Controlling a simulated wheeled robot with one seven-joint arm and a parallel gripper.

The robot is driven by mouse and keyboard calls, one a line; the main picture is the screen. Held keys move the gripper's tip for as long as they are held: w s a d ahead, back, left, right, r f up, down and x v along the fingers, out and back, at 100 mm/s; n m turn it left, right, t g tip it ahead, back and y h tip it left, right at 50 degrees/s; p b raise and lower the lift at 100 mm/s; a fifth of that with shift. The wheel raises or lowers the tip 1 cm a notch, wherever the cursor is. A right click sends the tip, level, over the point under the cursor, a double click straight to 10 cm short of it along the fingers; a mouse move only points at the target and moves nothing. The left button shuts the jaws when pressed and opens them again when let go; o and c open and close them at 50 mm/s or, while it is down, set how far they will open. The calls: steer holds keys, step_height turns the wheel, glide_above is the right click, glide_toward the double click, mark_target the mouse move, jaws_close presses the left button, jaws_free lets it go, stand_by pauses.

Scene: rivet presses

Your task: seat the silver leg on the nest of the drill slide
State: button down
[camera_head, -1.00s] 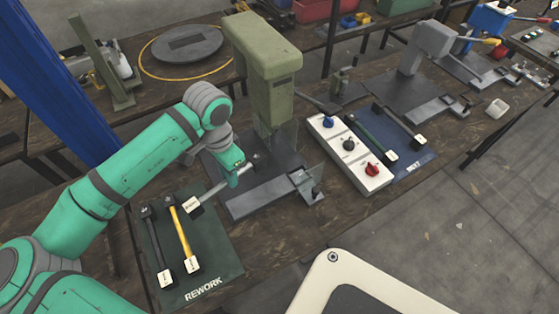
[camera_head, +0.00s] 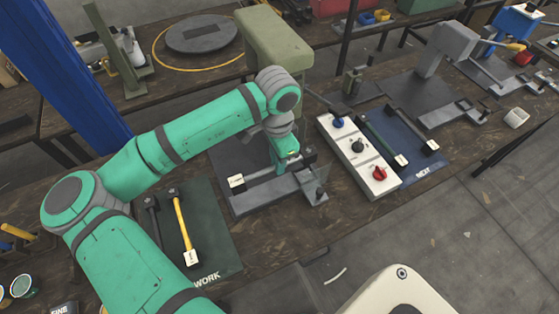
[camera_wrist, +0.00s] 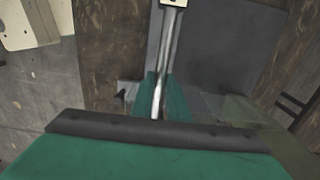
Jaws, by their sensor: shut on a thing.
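The silver leg (camera_head: 262,174) has a white tag at its left end and a dark fitting at its right end. My gripper (camera_head: 285,168) is shut on it near the middle. The leg lies along the back edge of the drill slide (camera_head: 265,197) in the head view, roughly parallel to it; I cannot tell whether it touches. The slide's nest is partly hidden by the leg and gripper. A clamp block (camera_head: 313,187) stands at the slide's right end. In the wrist view, the leg (camera_wrist: 169,55) runs upward from between my green fingertips (camera_wrist: 160,98).
A green rework mat (camera_head: 215,235) with a yellow leg (camera_head: 183,225) and a dark leg (camera_head: 152,220) is at left. The pale green press (camera_head: 275,45) rises behind. A white control box (camera_head: 357,155) with knobs and a blue mat (camera_head: 420,165) are at right.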

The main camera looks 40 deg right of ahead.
steer(key=shift+w+f, duration=0.15)
steer(key=shift+f, duration=2.25)
steer(key=shift+s+a+f, duration=0.1)
steer(key=shift+s+f, duration=0.1)
steer(key=shift+f, duration=0.7)
steer(key=shift+w+f, duration=0.2)
steer(key=shift+f, duration=0.25)
steer(key=shift+s, duration=0.2)
steer(key=shift+w+f, duration=0.15)
steer(key=shift+f, duration=0.5)
steer(key=c, duration=1.6)
jaws_free()
steer(key=shift+c, duration=0.2)
